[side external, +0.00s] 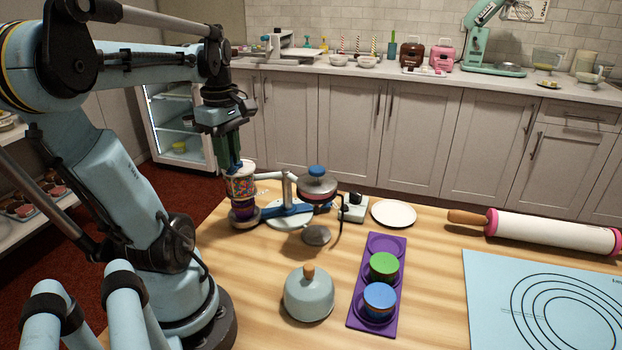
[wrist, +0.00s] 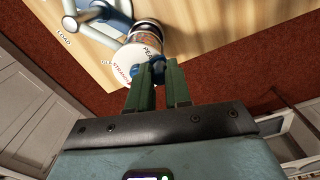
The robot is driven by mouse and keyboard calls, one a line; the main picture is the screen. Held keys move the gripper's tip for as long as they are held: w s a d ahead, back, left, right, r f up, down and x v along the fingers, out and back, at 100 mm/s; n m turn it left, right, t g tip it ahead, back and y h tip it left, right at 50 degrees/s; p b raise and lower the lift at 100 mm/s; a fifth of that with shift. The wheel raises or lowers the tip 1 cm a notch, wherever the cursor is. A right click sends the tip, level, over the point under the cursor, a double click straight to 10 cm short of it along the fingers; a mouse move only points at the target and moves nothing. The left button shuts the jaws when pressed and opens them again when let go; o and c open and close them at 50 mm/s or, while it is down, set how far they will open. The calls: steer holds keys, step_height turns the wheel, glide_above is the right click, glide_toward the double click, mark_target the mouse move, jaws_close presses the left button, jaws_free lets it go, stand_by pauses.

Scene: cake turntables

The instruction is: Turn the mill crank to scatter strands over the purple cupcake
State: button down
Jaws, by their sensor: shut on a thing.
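The mill (side external: 240,186) is a clear drum of coloured sprinkles with a white top, at the left of the table. Its lettered white disc (wrist: 122,66) shows in the wrist view, with partly readable words. My gripper (side external: 236,163) is above the mill, fingers pointing down, shut on its blue crank knob. In the wrist view the fingers (wrist: 157,74) close around that knob, which they mostly hide. The purple cupcake (side external: 241,212) is directly below the drum, on a round grey plate (side external: 244,222) of the blue-armed stand. Its top is hidden by the mill.
A purple tray (side external: 361,314) holds green (side external: 384,265) and blue (side external: 379,299) cupcakes. A grey dome (side external: 309,294), white plate (side external: 394,214), rolling pin (side external: 545,228) and blue mat (side external: 490,300) lie around.

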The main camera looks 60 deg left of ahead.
mark_target(248, 170)
steer(key=shift+w, duration=0.2)
steer(key=shift+w+d, duration=0.3)
steer(key=shift+w, duration=0.2)
steer(key=shift+w, duration=0.65)
steer(key=shift+w+a, duration=0.2)
steer(key=shift+w, duration=0.35)
